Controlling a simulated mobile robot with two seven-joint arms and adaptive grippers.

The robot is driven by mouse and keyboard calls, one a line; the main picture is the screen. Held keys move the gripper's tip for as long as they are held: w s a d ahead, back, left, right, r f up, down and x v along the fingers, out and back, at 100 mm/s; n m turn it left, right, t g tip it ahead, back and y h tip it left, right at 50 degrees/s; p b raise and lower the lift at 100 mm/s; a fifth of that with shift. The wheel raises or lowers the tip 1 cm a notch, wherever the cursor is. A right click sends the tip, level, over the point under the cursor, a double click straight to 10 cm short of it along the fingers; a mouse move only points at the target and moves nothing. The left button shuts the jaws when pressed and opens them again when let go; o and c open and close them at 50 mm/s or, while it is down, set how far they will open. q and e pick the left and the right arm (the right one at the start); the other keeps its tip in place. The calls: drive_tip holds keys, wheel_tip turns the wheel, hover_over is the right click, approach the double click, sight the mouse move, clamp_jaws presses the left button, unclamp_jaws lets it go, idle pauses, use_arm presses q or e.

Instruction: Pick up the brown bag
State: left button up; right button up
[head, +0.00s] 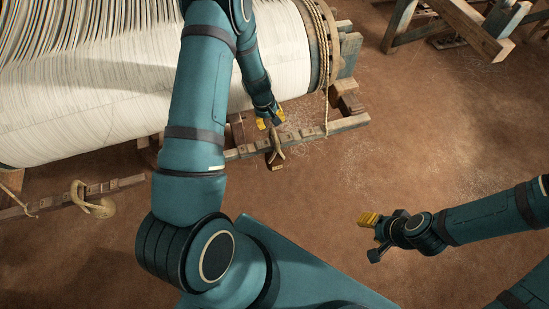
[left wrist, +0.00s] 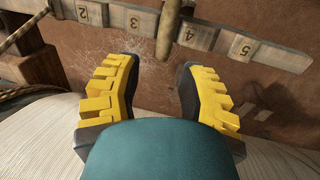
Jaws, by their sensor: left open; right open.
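A small brown item (head: 276,156), which may be the brown bag, hangs at the numbered wooden rail (head: 245,152) in the head view. It is too small to make out clearly. My right gripper (head: 371,237) is open and empty over the floor at right.
The loom's large roller of white warp (head: 275,45) lies close beside my left gripper. A rope (head: 326,75) hangs at its end. A tan looped item (head: 98,208) hangs on the rail at left. A wooden frame (head: 462,25) stands at upper right. The middle floor is clear.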

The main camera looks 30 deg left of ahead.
sight(273, 131)
use_arm(q)
wheel_tip(273, 131, down, 3)
drive_tip(key=shift+w+d+f+b, duration=0.2)
drive_tip(key=shift+f+b, duration=0.1)
drive_tip(key=shift+f, duration=0.85)
drive_tip(key=shift+w+d+f+b, duration=0.15)
drive_tip(key=shift+f+b, duration=0.15)
drive_tip(key=shift+f, duration=0.9)
drive_tip(key=shift+w+d+f+b, duration=0.1)
drive_tip(key=shift+w+f+b, duration=0.15)
drive_tip(key=shift+f, duration=0.9)
clamp_jaws()
drive_tip(key=shift+r, duration=0.1)
